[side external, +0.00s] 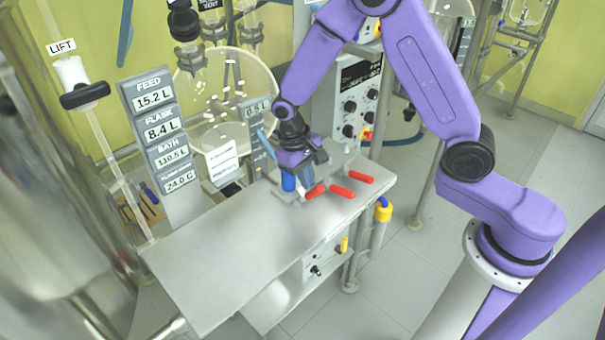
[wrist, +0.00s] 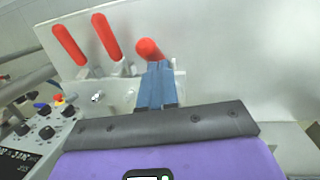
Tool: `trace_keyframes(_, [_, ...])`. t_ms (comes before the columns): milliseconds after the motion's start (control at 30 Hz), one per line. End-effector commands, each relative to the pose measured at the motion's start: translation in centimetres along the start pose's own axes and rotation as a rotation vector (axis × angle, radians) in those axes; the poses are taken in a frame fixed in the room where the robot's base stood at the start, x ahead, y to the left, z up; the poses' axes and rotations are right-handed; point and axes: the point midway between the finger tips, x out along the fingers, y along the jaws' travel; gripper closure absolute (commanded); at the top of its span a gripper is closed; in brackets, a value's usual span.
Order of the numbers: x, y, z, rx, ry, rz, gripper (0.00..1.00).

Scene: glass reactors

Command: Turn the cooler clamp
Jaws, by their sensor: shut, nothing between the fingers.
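Three red handles stand in a row at the metal table's edge. In the side external view they are a near-left handle (side external: 315,191), a middle one (side external: 342,192) and a far-right one (side external: 361,178). The wrist view shows them as a left (wrist: 69,44), a middle (wrist: 106,37) and a right handle (wrist: 149,48). No label shows which belongs to the cooler clamp. My gripper (side external: 308,183) is shut and empty, with its blue fingers (wrist: 157,78) pointing at the right handle in the wrist view. The fingertips overlap that handle's lower end; contact cannot be told.
A control box with black knobs (side external: 350,107) rises behind the table (side external: 225,245). Several display panels (side external: 153,98) stand at left. The table's near-left surface is clear.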

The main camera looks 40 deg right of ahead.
Motion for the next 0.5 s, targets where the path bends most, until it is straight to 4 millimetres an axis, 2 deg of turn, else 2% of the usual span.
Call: trace_keyframes(500, [2.5,-0.4,3.8,-0.001,-0.003,0.001,1.0])
